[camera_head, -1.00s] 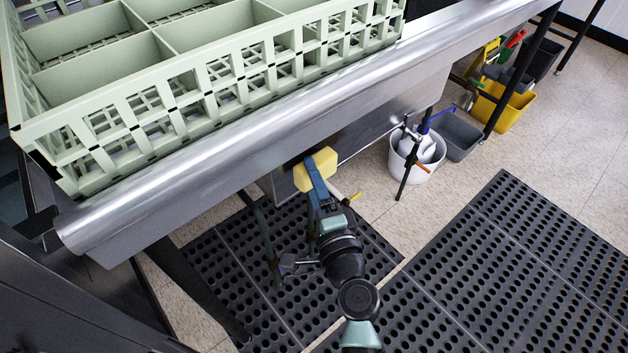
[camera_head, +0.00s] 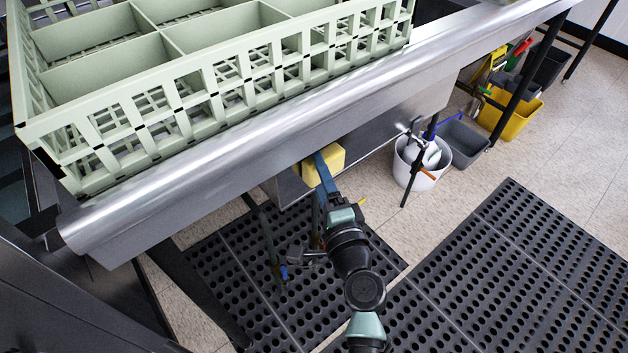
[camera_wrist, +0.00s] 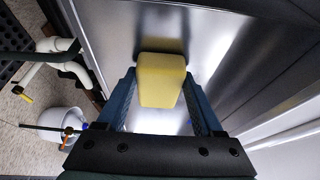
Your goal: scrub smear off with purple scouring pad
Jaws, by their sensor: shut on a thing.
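My gripper (camera_head: 322,168) is shut on a yellow, sponge-like block (camera_head: 336,157), below the steel counter's front edge. In the wrist view the block (camera_wrist: 161,76) sits between the two blue fingers. It is in front of a shiny steel surface (camera_wrist: 215,40); I cannot tell whether it touches it. The counter edge hides part of the block in the head view. No purple scouring pad shows in either view, and the held block is yellow. I cannot make out a smear on the steel.
A pale green dish rack (camera_head: 150,110) stands on the steel counter (camera_head: 240,135). A white bucket (camera_head: 418,170), a grey bin (camera_head: 462,142) and a yellow bucket (camera_head: 510,115) stand on the floor to the right. Black perforated mats (camera_head: 500,270) cover the floor. White pipes (camera_wrist: 65,62) show in the wrist view.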

